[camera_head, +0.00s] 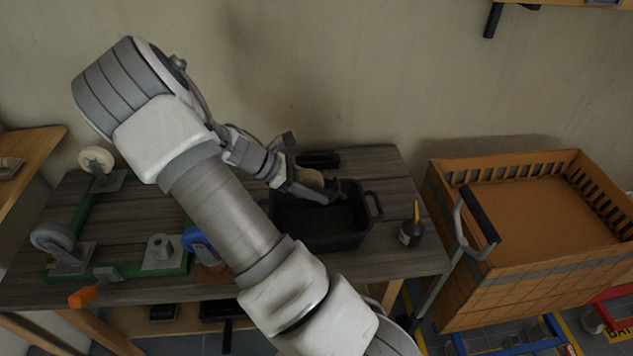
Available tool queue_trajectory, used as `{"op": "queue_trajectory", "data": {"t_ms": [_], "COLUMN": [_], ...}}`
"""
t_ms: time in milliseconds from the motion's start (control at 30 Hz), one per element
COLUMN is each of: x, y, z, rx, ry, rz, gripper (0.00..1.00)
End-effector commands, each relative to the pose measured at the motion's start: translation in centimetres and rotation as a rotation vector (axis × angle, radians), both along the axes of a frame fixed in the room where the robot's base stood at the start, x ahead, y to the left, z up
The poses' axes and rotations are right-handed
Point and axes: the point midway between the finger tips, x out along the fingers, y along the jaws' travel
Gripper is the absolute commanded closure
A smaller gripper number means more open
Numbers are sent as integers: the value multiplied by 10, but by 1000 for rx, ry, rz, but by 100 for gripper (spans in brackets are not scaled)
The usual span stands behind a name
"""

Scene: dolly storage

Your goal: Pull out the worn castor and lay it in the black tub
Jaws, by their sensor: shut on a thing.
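My gripper (318,190) is over the back part of the black tub (338,240), shut on a brownish castor wheel (308,177). The castor is partly hidden by the gripper; I cannot tell whether it touches the tub. The tub stands on the grey wooden bench, its left side hidden by my arm. The green dolly frame (127,271) lies on the bench at the left. It carries a cream-wheeled castor (96,160), a grey-wheeled castor (54,240) and a blue wheel (197,240) partly behind my arm.
A dark bottle with a yellow tip (410,232) stands right of the tub. A black object (319,159) lies behind it. An orange handle (82,297) juts at the bench's front left. An orange cart (520,295) stands at the right. Bare bench (385,170) shows at the back right.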

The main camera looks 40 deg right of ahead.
Motion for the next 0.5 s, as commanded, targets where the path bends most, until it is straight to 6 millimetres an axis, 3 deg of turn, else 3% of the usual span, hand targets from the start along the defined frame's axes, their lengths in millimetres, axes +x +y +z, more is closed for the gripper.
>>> {"op": "queue_trajectory", "data": {"t_ms": [200,500], "x": [-1,0], "y": [-1,-1], "z": [-37,-66], "rx": [-1,-1], "ry": [2,0], "rz": [-2,-1], "gripper": [100,100]}}
